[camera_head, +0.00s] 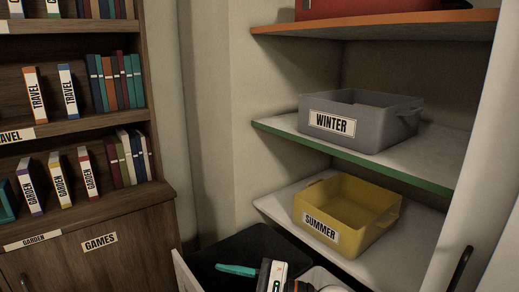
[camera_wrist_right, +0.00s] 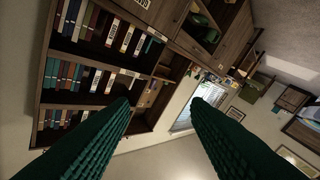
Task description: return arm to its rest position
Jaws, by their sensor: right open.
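My right gripper (camera_wrist_right: 161,104) is open in the right wrist view. Its two dark green ribbed fingers stand well apart, with nothing between them. In the head view, a teal finger and the white and black wrist of my right arm (camera_head: 270,275) show at the bottom edge, in front of a dark open bin (camera_head: 262,240). The rest of that arm is mostly cut off by the frame. My left gripper is in neither view.
A grey WINTER bin (camera_head: 378,138) stands on the green-edged shelf (camera_head: 285,130). A yellow SUMMER bin (camera_head: 363,232) stands on the shelf below. A bookcase (camera_head: 85,128) with labelled books is at left, also in the right wrist view (camera_wrist_right: 90,45). A black handle (camera_head: 460,268) is at lower right.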

